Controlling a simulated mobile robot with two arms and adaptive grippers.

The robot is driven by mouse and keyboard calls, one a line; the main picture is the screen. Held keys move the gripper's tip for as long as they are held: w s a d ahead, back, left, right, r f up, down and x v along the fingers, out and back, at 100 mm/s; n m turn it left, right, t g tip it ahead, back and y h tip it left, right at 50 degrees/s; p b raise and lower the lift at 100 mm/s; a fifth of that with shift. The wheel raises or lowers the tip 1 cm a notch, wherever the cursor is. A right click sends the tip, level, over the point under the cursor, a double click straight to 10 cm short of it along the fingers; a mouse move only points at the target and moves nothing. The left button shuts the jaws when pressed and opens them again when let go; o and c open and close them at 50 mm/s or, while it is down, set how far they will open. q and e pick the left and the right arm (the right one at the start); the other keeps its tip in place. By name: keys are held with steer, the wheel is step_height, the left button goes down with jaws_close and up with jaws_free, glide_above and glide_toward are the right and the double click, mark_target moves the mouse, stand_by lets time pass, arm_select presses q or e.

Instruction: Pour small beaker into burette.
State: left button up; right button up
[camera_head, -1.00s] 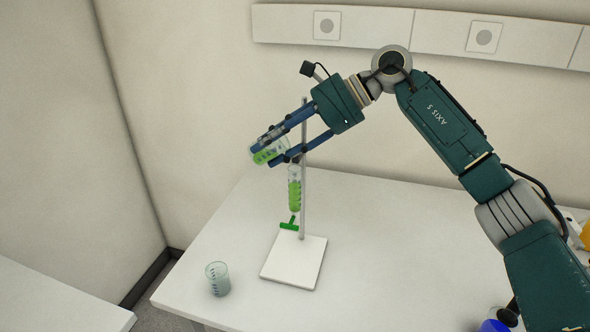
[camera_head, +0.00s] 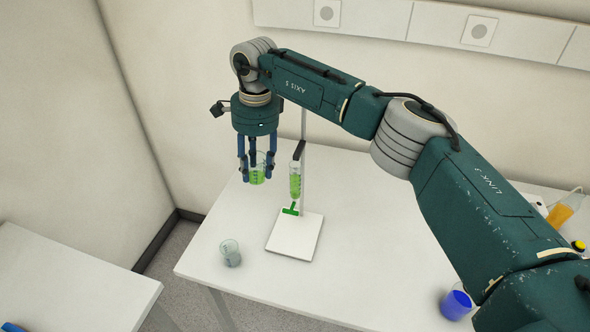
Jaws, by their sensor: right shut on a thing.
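The small beaker (camera_head: 257,176) with green liquid is upright in my right gripper (camera_head: 257,172). My right gripper points down and is shut on the beaker, holding it just left of the burette. The burette (camera_head: 295,184) stands upright on its stand, held by a dark clamp, with green liquid inside and a green stopcock (camera_head: 291,210) at its lower end. The white stand base (camera_head: 294,240) rests on the table.
Another beaker (camera_head: 230,254) with greyish contents stands on the white table (camera_head: 370,258), left of the stand base. A beaker of blue liquid (camera_head: 456,304) and an orange-filled vessel (camera_head: 563,212) are at the right. The table's middle right is clear.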

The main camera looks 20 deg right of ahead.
steer(key=shift+w+a+h, duration=0.1)
steer(key=shift+a+h, duration=0.4)
steer(key=shift+a, duration=0.05)
steer(key=shift+f, duration=0.15)
steer(key=shift+r, duration=0.25)
arm_select(q)
steer(key=shift+r, duration=0.4)
arm_select(e)
steer(key=a, duration=0.1)
steer(key=a+r, duration=0.1)
steer(key=w+a+r, duration=0.1)
steer(key=shift+a+r, duration=0.25)
steer(key=shift+a, duration=0.1)
steer(key=shift+d, duration=0.15)
